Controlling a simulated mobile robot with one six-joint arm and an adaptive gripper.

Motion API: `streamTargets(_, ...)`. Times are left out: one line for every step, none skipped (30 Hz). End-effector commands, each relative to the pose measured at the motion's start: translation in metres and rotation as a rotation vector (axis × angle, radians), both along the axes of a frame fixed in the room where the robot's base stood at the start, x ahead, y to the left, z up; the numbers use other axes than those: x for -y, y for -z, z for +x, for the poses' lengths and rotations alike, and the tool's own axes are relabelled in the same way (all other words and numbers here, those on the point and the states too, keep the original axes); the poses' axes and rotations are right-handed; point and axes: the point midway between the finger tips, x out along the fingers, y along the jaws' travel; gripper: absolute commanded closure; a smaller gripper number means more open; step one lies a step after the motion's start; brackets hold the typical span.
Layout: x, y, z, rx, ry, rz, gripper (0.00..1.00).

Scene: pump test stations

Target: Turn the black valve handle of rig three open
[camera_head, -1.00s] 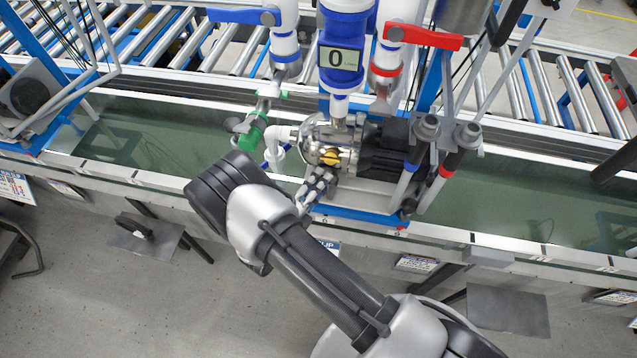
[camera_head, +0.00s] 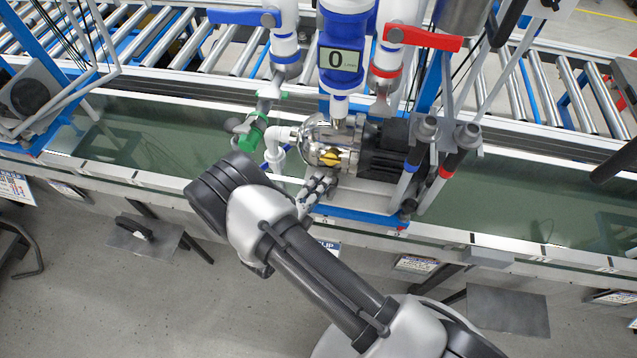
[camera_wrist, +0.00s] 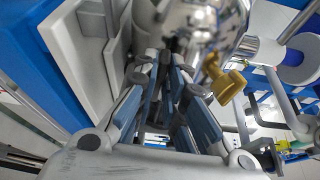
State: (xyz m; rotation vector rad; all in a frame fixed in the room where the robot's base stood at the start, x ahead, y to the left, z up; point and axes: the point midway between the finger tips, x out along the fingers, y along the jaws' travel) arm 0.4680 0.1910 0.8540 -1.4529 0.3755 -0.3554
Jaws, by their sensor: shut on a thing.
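My gripper (camera_head: 320,186) is at the lower front of the silver pump (camera_head: 326,140), just below the yellow knob (camera_head: 330,157). In the wrist view my gripper's fingers (camera_wrist: 166,92) are close together, reaching in under the shiny pump body (camera_wrist: 200,22). They are shut on what appears to be the black valve handle; the fingers hide most of it, and its angle cannot be told. The yellow handle (camera_wrist: 226,82) stands to the right of the fingers, apart from them. The display (camera_head: 341,60) above the pump reads 0.
A green-handled valve (camera_head: 250,138) is left of the pump. A blue lever (camera_head: 240,16) and a red lever (camera_head: 424,37) are on the pipes above. The black motor (camera_head: 384,150) and upright hoses crowd the right. The green bench surface (camera_head: 150,135) is clear at left.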

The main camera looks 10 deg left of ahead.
Motion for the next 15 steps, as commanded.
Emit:
streamTargets(0.001,-0.001,-0.001,-0.002,-0.015,-0.003,1.0)
streamTargets(0.001,-0.001,-0.001,-0.002,-0.025,-0.004,1.0)
streamTargets(0.002,-0.001,-0.002,-0.003,-0.043,-0.004,1.0)
streamTargets(0.002,-0.001,-0.003,-0.004,-0.057,-0.004,1.0)
streamTargets(0.003,-0.001,-0.003,-0.004,-0.076,-0.004,1.0)
streamTargets(0.003,-0.001,-0.004,-0.005,-0.1,-0.005,1.0)
streamTargets(0.004,-0.001,-0.005,-0.004,-0.119,-0.005,1.0)
streamTargets(0.005,-0.001,-0.006,-0.005,-0.14,-0.006,1.0)
streamTargets(0.006,-0.001,-0.007,-0.005,-0.169,-0.005,1.0)
streamTargets(0.006,-0.001,-0.008,-0.006,-0.193,-0.006,1.0)
streamTargets(0.006,-0.001,-0.008,-0.006,-0.216,-0.005,1.0)
streamTargets(0.008,-0.001,-0.009,-0.005,-0.245,-0.005,1.0)
streamTargets(0.008,-0.001,-0.01,-0.006,-0.268,-0.004,1.0)
streamTargets(0.009,-0.001,-0.011,-0.006,-0.292,-0.004,1.0)
streamTargets(0.01,0.0,-0.012,-0.006,-0.32,-0.003,1.0)
